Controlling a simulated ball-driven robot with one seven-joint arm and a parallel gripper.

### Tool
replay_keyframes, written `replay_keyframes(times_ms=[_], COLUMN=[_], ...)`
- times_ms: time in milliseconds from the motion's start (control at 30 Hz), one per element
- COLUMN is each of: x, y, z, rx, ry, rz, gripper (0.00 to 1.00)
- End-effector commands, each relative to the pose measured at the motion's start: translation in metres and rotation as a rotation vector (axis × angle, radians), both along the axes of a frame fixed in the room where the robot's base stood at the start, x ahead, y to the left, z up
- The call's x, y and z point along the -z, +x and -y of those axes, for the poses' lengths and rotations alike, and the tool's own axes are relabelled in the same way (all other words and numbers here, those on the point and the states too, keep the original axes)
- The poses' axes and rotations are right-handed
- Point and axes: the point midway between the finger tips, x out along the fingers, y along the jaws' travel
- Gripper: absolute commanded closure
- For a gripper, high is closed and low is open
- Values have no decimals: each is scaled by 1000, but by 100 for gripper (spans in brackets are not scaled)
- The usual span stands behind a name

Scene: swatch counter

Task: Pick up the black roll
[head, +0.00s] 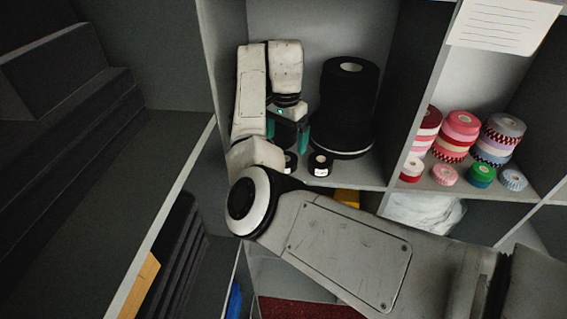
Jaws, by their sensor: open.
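A large, tall black roll (345,108) stands upright in the middle cubby, with a pale core at its top and a light line near its base. Two small black rolls sit at the front of the same shelf: one (320,163) in front of the large roll, the other (290,162) to its left, partly hidden by my arm. My gripper (289,136) is inside the cubby, left of the large roll and above and behind the small ones in the picture. Its teal-padded fingers are apart, with nothing seen between them. Contact with the large roll cannot be told.
The right cubby holds stacked pink, red and grey ribbon rolls (461,130) and a hanging paper sheet (503,24). Below are a white bundle (425,212) and a yellow item (347,197). Dark stacked boards lie at left.

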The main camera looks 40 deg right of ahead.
Motion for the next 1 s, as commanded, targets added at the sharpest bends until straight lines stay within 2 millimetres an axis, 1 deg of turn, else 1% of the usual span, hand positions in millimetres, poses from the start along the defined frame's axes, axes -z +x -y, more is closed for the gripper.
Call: replay_keyframes(times_ms=[33,100,367,467,800,900,1000], x=[12,19,27,35,70,75,76], y=[0,1,1,1,1,1,1], z=[0,0,0,0,0,0,1], rx=[0,-1,-1,0,0,0,0], ry=[-1,-2,-2,-1,-1,-1,-1], rz=[1,2,2,2,2,2,2], gripper=[0,0,0,0,0,0,0])
